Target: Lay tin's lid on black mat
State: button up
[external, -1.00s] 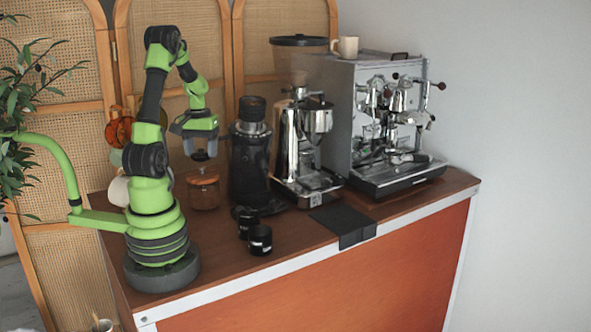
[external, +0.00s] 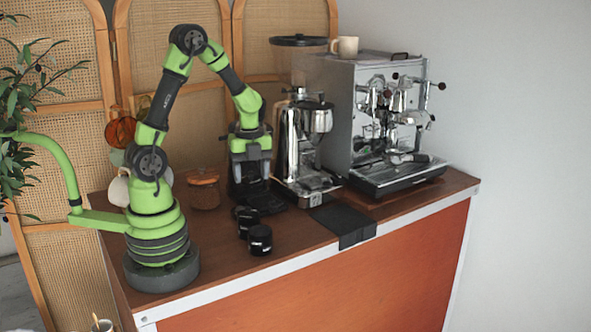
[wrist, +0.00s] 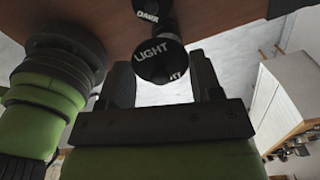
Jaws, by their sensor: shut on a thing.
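A tin marked DARK (wrist: 148,13) is at the wrist view's top edge. The black mat (external: 343,221) lies right of the tins, draped over the front edge.
A brown-lidded jar (external: 204,191) stands left of my gripper. The chrome grinder (external: 300,150) and espresso machine (external: 385,130) stand along the back right. The wooden top (external: 300,233) is clear between the tins and the mat.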

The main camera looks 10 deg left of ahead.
aim_at(258, 183)
jog(key=s+d+m, duration=0.1)
jog(key=m, duration=0.1)
jog(key=s+m, duration=0.1)
jog(key=m, duration=0.2)
jog(key=s+d+m, duration=0.1)
jog(key=m, duration=0.1)
jog(key=shift+s+d+f, duration=0.2)
jog(key=shift+s+d, duration=0.15)
jog(key=shift+s, duration=0.05)
jog(key=shift+s+d+m, duration=0.15)
jog(key=shift+s+m, duration=0.15)
jog(key=shift+m, duration=0.4)
jog(key=shift+s+d+m, duration=0.1)
jog(key=shift+s+m, duration=0.15)
jog(key=shift+m, duration=0.45)
jog(key=shift+f, duration=4.85)
jog(key=shift+f, duration=0.1)
jog(key=o, duration=0.9)
jog(key=shift+f, duration=0.1)
